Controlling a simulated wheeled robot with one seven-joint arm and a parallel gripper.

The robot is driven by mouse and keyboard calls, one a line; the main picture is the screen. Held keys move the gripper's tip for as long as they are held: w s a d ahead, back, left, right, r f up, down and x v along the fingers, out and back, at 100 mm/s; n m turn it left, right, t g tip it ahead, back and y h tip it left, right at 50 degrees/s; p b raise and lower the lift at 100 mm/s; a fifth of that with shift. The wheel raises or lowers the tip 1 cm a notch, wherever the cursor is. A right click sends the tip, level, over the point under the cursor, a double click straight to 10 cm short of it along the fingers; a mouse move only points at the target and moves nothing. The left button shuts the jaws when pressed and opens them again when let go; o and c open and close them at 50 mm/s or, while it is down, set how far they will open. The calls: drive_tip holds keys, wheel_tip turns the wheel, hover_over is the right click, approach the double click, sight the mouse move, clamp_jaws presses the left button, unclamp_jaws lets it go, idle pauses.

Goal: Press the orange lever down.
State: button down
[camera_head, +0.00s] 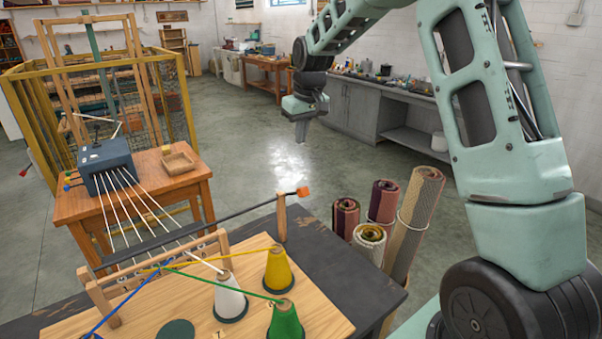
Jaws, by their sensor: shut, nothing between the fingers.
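A long dark bar with an orange end (303,191) runs on a slant over the wooden frame on the near table. Its orange end sticks out past a short wooden post (281,218) at the right and looks raised above the tabletop. My gripper (301,138) is shut and empty, pointing down in the air. In the picture it is above the orange end, apart from it; how far behind or in front it is I cannot tell.
Yellow (278,270), white (229,298) and green (285,321) yarn cones stand on the wooden board. White strands run to a dark blue box (104,160) on a wooden table. Rolled rugs (382,203) stand at the right. The floor behind is open.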

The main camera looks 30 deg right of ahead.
drive_tip(key=p, duration=0.4)
hover_over(296, 192)
drive_tip(key=x, duration=0.3)
drive_tip(key=s+x, duration=0.1)
drive_tip(key=x, duration=0.2)
drive_tip(key=s+x, duration=0.1)
drive_tip(key=x, duration=0.2)
drive_tip(key=shift+d+f, duration=0.15)
drive_tip(key=shift+f, duration=0.45)
drive_tip(key=shift+s+f+p, duration=0.45)
drive_tip(key=shift+s+f, duration=0.25)
drive_tip(key=shift+f, duration=0.2)
drive_tip(key=shift+s+f, duration=0.25)
drive_tip(key=shift+f, duration=0.45)
drive_tip(key=shift+f, duration=0.1)
